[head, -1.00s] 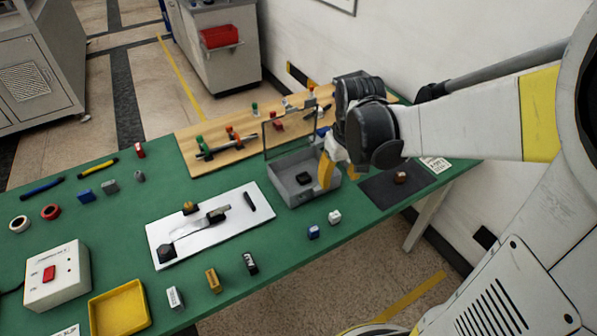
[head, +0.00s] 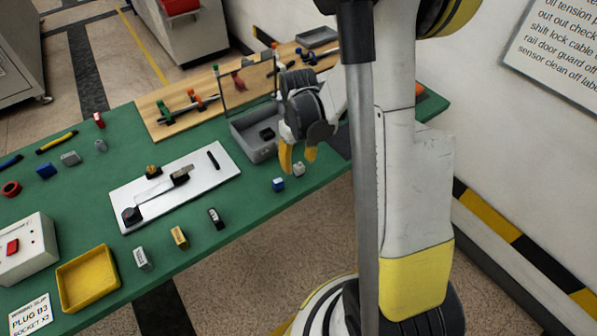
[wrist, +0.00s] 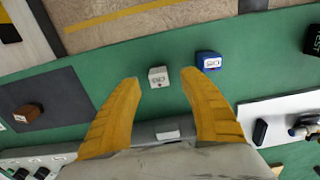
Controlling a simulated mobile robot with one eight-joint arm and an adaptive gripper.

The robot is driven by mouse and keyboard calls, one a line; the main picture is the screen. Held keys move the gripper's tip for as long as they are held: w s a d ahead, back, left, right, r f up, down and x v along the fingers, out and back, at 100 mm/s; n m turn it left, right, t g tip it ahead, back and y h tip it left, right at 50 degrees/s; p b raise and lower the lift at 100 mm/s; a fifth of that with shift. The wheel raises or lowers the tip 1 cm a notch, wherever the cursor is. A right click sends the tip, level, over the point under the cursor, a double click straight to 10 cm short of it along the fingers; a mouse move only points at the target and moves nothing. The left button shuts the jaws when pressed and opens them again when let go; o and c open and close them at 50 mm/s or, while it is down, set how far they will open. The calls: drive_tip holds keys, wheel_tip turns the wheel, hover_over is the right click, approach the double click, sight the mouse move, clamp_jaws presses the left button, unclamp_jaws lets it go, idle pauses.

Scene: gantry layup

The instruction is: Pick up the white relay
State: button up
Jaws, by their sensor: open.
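The white relay (head: 299,169) is a small white block on the green table near its front edge, just below my gripper (head: 298,158) in the head view. In the wrist view the white relay (wrist: 158,77) has a marked label and lies between the yellow fingertips of my gripper (wrist: 160,78), with green table on either side. The fingers are spread and empty, pointing down at the relay; the exact height gap is hard to tell. A blue block (head: 278,184) lies beside the relay; it also shows in the wrist view (wrist: 209,61), just beyond the right fingertip.
A grey bin (head: 246,145) with a dark part stands behind the gripper. A white plate (head: 220,179) with a fixture lies left. Black (head: 216,218), yellow (head: 179,237) and white-grey (head: 142,259) blocks stand near the front edge, by a yellow tray (head: 66,294).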

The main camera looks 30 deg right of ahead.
sight(299, 165)
wheel_tip(299, 165, down, 4)
drive_tip(key=shift+w+d+r+b, duration=0.1)
drive_tip(key=shift+b, duration=0.6)
drive_tip(key=shift+r, duration=0.1)
clamp_jaws()
drive_tip(key=shift+r, duration=0.1)
